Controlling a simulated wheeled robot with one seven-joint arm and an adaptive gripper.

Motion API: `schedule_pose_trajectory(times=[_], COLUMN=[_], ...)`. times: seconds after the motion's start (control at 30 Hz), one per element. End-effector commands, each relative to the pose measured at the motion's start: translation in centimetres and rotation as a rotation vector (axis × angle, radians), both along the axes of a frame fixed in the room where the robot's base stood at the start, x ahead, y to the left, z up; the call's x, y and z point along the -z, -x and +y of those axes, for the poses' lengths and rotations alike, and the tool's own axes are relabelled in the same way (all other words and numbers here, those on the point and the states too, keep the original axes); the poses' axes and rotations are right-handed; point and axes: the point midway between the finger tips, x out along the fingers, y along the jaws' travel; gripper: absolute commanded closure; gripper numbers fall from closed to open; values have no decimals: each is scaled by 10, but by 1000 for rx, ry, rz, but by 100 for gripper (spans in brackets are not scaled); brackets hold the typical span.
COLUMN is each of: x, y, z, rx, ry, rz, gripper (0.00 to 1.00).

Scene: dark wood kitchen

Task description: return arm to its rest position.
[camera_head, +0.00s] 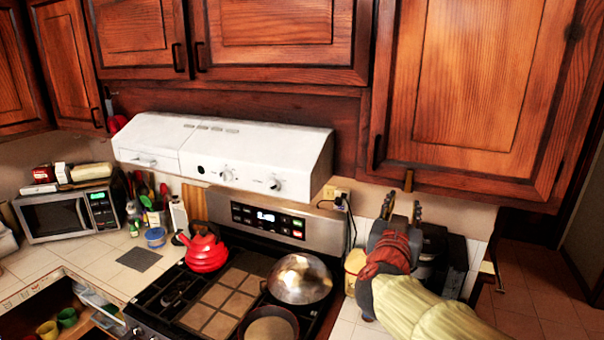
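My gripper (403,211) is at the right of the head view, at the end of my arm, which comes in from the lower right. Its two dark fingers point up and stand apart, with a gap and nothing visible between them. It is in front of the right part of the counter, below the upper right cabinet (468,75). My arm hides part of the counter and of the dark appliance (455,262) behind it.
A stove with a red kettle (203,252), a domed metal lid (299,278) and a pan (270,326) is left of my arm. A white range hood (225,155) hangs above. A microwave (70,212) stands far left. An open drawer (60,300) holds cups. Floor shows at right.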

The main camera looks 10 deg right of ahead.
Motion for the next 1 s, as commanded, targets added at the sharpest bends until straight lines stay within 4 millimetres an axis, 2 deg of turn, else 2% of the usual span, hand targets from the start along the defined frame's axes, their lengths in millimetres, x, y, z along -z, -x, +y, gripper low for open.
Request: schedule_pose_trajectory(times=[0.07, 0.17, 0.27, 0.37, 0.47, 0.5, 0.57, 0.63, 0.8, 0.9, 1.0], x=[7, 25, 60, 93, 132, 149, 174, 204, 264, 291, 311], y=[-5, -17, -24, -12, 15, 31, 58, 93, 180, 223, 256], z=[7, 33, 75, 119, 156, 167, 181, 191, 186, 172, 156], rx=[-31, -135, -287, -434, -549, -585, -625, -652, -634, -594, -557], ry=[-51, -130, -219, -300, -367, -387, -414, -435, -438, -413, -363], rz=[-4, 26, 114, 232, 377, 442, 543, 668, 931, 1043, 1112], gripper=[69, 69, 69, 69, 69, 69, 69, 69, 69, 69, 69])
